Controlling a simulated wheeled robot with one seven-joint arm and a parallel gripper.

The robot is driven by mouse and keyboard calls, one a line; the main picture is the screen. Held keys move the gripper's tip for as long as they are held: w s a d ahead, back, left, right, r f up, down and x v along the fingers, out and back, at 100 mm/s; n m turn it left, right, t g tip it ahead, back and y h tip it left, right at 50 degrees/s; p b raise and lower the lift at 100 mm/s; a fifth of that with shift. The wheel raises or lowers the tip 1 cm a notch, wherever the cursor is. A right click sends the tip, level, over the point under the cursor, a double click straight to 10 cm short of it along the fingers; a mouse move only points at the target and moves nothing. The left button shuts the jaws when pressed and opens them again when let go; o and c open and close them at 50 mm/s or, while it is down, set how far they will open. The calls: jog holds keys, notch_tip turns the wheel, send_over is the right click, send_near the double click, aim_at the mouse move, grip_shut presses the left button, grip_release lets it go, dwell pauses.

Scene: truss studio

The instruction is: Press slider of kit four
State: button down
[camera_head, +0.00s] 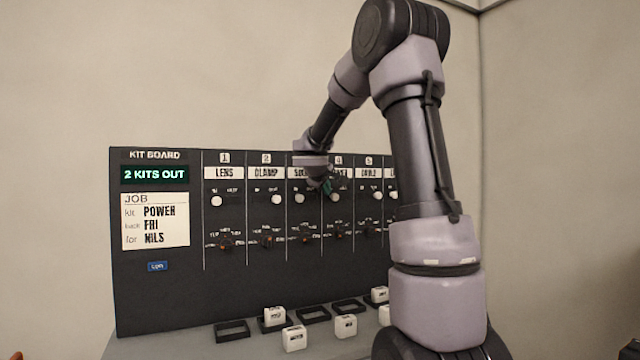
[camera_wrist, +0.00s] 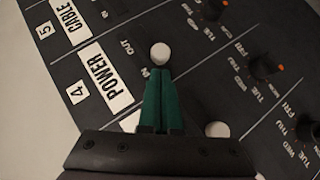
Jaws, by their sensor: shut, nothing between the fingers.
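The kit board (camera_head: 160,300) stands upright against the wall side. Column 4 is labelled POWER (camera_wrist: 103,76) in the wrist view. Its slider has a round white knob (camera_wrist: 160,53), which also shows in the head view (camera_head: 334,197), toward the left part of its column. An OUT label (camera_wrist: 127,47) is beside it. My gripper (camera_wrist: 160,72) has green fingers, shut and empty, with the tips right at the knob's near edge. I cannot tell whether they touch it. In the head view my gripper (camera_head: 327,187) is at column 4, partly covering columns 3 and 4.
Kit 3's white knob (camera_wrist: 216,129) is partly hidden by my gripper. Kit 4's day dial (camera_wrist: 262,68) lies beside the slider. The display (camera_head: 155,174) reads 2 KITS OUT; the job card (camera_head: 155,220) reads POWER, FRI, NILS. White blocks (camera_head: 294,337) and black frames (camera_head: 232,330) sit below.

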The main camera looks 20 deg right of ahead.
aim_at(342, 188)
jog(key=shift+d+f, duration=0.15)
jog(key=shift+d, duration=0.1)
jog(key=shift+d, duration=2.8)
jog(key=shift+a+r, duration=0.25)
jog(key=shift+r, duration=0.05)
jog(key=w+a+r+v, duration=0.1)
jog(key=v, duration=1.1)
jog(key=shift+w+a, duration=0.25)
jog(key=shift+a, duration=0.1)
